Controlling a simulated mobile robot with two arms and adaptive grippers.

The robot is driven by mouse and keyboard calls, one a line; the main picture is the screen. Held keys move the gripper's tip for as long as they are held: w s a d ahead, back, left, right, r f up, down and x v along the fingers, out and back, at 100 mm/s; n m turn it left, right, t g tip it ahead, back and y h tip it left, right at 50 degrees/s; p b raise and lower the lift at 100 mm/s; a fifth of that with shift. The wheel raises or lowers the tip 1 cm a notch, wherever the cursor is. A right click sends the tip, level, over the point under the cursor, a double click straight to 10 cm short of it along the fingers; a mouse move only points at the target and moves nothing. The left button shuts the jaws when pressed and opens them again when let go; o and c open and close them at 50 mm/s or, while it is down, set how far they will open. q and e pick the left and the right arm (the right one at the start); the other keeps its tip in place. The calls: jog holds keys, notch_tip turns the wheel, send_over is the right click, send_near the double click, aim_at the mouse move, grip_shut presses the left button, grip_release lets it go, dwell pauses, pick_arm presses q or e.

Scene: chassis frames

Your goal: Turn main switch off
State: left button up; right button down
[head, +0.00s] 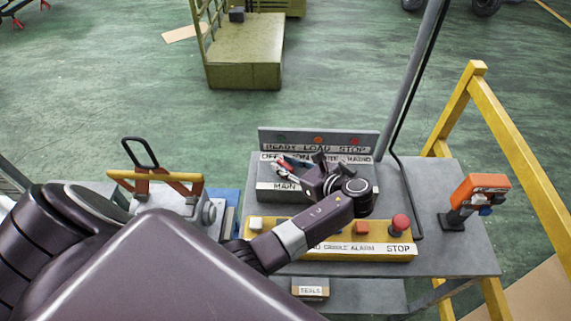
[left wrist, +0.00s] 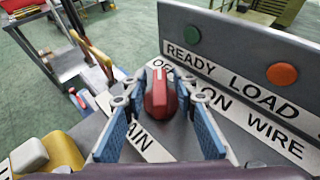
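The main switch is a red knob (left wrist: 160,92) with a dark grey face, on a grey panel (head: 267,196) labelled MAIN, OFF and ON. In the left wrist view, the knob stands upright in the picture with its far end beside the partly covered OFF label; its exact setting is hard to tell. My left gripper (left wrist: 160,112) is open, with one blue-padded finger on each side of the knob and visible gaps between. In the head view, the left gripper (head: 290,168) is over the panel, and its wrist hides much of it. My right gripper is not in view.
Behind the switch stands an upright plate (head: 350,139) with READY, LOAD and STOP lamps. In front is a yellow button box (head: 385,253) with a red stop button (head: 400,224). A grey post (head: 411,75) and an orange-headed device (head: 477,190) stand to the right.

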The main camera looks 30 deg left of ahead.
pick_arm(q)
jog(key=shift+d, duration=0.15)
jog(key=v, duration=0.7)
jog(key=shift+d, duration=0.1)
jog(key=shift+s, duration=0.1)
dwell(0.4)
